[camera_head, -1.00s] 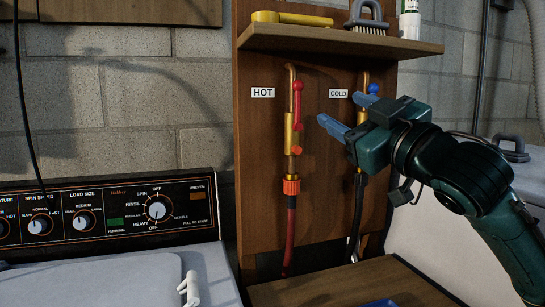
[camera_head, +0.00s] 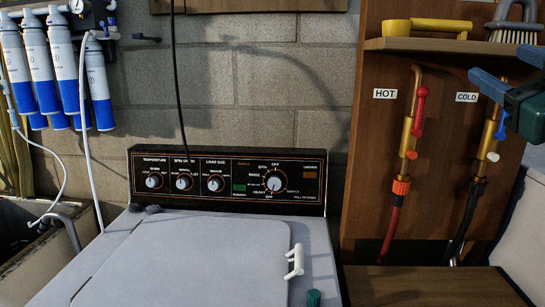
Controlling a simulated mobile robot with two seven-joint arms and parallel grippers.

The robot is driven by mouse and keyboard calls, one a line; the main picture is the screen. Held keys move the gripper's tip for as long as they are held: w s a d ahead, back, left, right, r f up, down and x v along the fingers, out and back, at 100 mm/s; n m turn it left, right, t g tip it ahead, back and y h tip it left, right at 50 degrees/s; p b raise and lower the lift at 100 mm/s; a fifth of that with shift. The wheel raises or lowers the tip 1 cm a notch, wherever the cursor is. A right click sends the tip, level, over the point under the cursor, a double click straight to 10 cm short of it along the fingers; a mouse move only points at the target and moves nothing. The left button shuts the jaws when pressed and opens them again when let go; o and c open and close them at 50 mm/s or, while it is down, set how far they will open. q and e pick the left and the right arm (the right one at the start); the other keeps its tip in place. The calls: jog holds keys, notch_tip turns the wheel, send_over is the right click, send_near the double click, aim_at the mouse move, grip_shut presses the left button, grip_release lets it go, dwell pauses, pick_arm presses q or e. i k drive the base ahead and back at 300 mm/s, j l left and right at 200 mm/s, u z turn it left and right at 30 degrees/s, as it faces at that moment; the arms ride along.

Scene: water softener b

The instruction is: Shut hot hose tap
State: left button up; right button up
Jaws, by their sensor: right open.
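The hot hose tap (camera_head: 408,133) is brass on a wooden panel, under the HOT label (camera_head: 385,94). Its red lever (camera_head: 420,106) stands nearly upright beside the pipe, with an orange-red knob below it. A red hose (camera_head: 393,225) hangs from its orange collar. My right gripper (camera_head: 496,60) is at the right edge, partly cut off. Its two blue fingers point left and are apart with nothing between them. It is to the right of the red lever, not touching it, in front of the cold tap's upper part. My left gripper is not in view.
The cold tap (camera_head: 491,135) with a blue lever is right of the hot one. A shelf (camera_head: 430,45) above holds a yellow tool (camera_head: 425,27) and a brush (camera_head: 515,25). A washer (camera_head: 190,255) stands left; a wooden ledge (camera_head: 430,285) is below. Blue-white filters (camera_head: 65,65) hang far left.

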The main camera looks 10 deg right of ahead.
aim_at(424, 92)
jog(key=k+j, duration=0.1)
jog(key=k, duration=0.35)
jog(key=k+j, duration=0.1)
jog(key=k, duration=0.35)
